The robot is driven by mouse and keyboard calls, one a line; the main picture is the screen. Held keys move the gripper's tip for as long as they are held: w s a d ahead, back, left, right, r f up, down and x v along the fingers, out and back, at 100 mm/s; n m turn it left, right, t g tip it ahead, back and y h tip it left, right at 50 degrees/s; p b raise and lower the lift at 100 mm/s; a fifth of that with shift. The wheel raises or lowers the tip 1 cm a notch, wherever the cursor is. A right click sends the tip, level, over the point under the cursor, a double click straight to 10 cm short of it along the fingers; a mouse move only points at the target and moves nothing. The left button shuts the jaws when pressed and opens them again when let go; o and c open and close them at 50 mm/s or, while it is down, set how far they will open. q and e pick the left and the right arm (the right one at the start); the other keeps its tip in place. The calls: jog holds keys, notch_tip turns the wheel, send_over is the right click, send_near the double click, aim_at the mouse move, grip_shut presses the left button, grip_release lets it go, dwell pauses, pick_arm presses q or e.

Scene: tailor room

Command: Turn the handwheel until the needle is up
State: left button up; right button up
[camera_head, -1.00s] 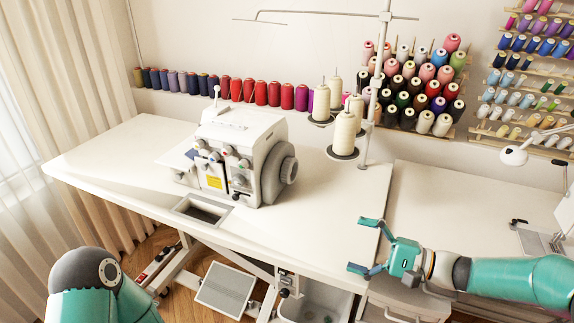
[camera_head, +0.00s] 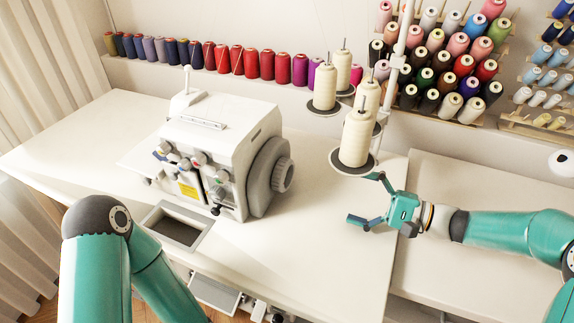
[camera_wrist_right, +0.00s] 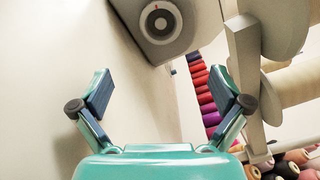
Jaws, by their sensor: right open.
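The white sewing machine (camera_head: 215,145) stands on the table, with its grey handwheel (camera_head: 270,177) on its right side. The handwheel (camera_wrist_right: 160,21) also shows at the top of the right wrist view, ahead of my fingers and apart from them. My right gripper (camera_head: 368,199) is open and empty, above the table to the right of the handwheel. In the right wrist view its two fingers (camera_wrist_right: 170,97) are spread wide. The needle is too small or hidden to make out. My left arm shows at the lower left, but its gripper is out of view.
Cream thread cones (camera_head: 357,138) on a stand rise close behind my right gripper. Rows of coloured spools (camera_head: 237,62) line the back. The white tabletop (camera_head: 310,245) is clear between handwheel and gripper. A rectangular opening (camera_head: 176,228) lies in front of the machine.

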aim_at(289, 177)
jog(key=p+x, duration=0.1)
jog(key=x, duration=1.6)
jog(key=shift+c, duration=0.3)
jog(key=c, duration=1)
jog(key=shift+o, duration=0.2)
jog(key=shift+s+f+m, duration=0.1)
jog(key=shift+m, duration=0.7)
jog(key=m, duration=0.4)
jog(key=o, duration=1)
jog(key=shift+d, duration=0.1)
